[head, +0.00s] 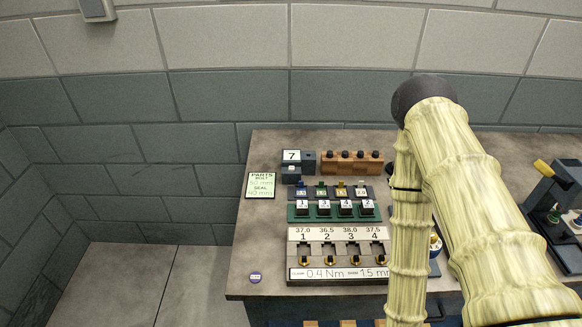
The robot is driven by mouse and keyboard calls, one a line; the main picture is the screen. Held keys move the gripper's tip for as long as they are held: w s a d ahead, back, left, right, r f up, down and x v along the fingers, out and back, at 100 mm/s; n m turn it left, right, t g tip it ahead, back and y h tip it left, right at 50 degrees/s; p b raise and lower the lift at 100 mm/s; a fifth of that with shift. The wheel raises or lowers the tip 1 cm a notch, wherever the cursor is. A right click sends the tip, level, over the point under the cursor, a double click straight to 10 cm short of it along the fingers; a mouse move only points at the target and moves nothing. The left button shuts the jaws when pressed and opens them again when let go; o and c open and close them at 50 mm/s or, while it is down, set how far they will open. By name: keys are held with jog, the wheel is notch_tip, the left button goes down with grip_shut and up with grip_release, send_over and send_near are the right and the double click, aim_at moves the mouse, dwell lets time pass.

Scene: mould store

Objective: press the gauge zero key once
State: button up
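I cannot single out the gauge zero key for certain. A dark blue unit with a white card reading 7 (291,156) stands at the back left of the bench. A dark device with a yellow handle (543,167) stands at the right, with a small green spot low on it. A round white-faced dial (436,243) shows partly behind my arm; my arm hides the rest of it. My gripper is not in view; only my pale, ribbed arm links cross the right half of the picture.
The grey bench (262,222) holds a wooden rack (352,168), a green rack (333,213) with numbered blocks, a numbered fixture (338,274), a PARTS sign (261,185) and a small round badge (255,277). The front left of the bench top is mostly bare. A block wall stands behind.

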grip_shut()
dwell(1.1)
